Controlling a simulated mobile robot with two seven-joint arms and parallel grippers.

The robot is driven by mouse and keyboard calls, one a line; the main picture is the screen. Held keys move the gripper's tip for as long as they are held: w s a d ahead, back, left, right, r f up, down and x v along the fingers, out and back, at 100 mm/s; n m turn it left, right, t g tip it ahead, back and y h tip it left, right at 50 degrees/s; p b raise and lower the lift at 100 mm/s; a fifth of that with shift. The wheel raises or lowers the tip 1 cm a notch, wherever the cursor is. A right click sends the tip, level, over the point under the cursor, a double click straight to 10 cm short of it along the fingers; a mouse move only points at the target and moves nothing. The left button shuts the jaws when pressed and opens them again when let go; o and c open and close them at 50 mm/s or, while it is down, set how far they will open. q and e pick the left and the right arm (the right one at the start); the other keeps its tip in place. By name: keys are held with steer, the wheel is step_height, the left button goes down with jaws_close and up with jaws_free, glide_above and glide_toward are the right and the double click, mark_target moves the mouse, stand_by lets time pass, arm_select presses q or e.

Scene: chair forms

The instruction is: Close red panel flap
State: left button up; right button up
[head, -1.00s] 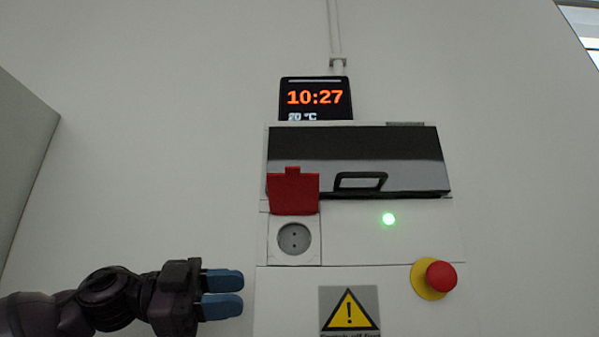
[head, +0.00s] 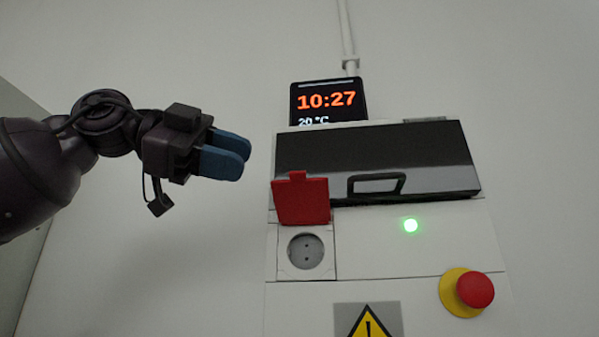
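The socket face is uncovered. My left gripper (head: 243,160) is to the left of the flap and a little higher in the head view, apart from it. Its two blue fingers lie close together with nothing between them, and one partly overlaps the other in this view. My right gripper is not in the view.
A dark cover with a black handle (head: 376,185) is right of the flap. A clock display (head: 328,101) is above. A green light (head: 410,226), a red button (head: 475,290) and a warning sign (head: 368,322) are lower right. Bare wall surrounds the panel.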

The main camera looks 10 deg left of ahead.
mark_target(288, 173)
arm_select(q)
steer(key=p+x, duration=0.1)
steer(key=x, duration=0.8)
jaws_close()
